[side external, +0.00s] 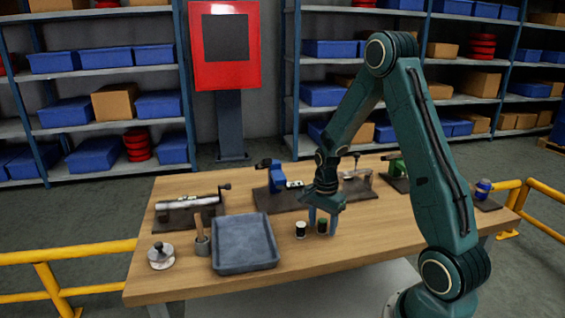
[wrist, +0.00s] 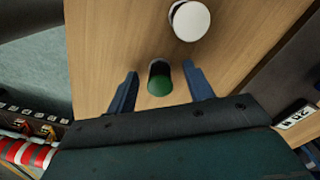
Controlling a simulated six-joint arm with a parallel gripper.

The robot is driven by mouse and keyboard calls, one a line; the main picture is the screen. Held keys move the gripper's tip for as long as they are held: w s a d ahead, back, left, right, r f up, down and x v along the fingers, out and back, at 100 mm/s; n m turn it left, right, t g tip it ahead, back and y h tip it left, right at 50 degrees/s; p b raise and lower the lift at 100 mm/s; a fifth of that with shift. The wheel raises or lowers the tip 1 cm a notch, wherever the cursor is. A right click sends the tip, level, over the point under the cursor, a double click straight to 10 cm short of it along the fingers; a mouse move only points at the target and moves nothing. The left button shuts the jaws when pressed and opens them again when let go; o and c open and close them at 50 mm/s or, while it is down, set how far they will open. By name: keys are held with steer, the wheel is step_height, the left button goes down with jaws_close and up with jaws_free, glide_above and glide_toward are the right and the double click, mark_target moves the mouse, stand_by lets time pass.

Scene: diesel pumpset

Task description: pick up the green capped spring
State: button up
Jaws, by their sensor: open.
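The green capped spring (side external: 322,227) stands upright on the wooden table. In the wrist view its green cap and dark side (wrist: 159,82) show between the two blue fingers, with a gap on each side. My gripper (side external: 322,219) is open, pointing down at the green capped spring, its fingers on either side of it. The wrist view also shows my gripper (wrist: 160,72) empty. I cannot tell exactly how low the fingertips are against the spring.
A white capped piece (side external: 300,229) stands close on the left; it also shows in the wrist view (wrist: 190,20). Dark plates with fixtures line the back. The table front is clear.

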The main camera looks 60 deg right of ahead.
mark_target(323, 220)
stand_by(0.4)
jaws_close()
steer(key=shift+r, duration=0.2)
step_height(323, 220, up, 20)
steer(key=shift+f, duration=0.15)
stand_by(0.6)
stand_by(0.4)
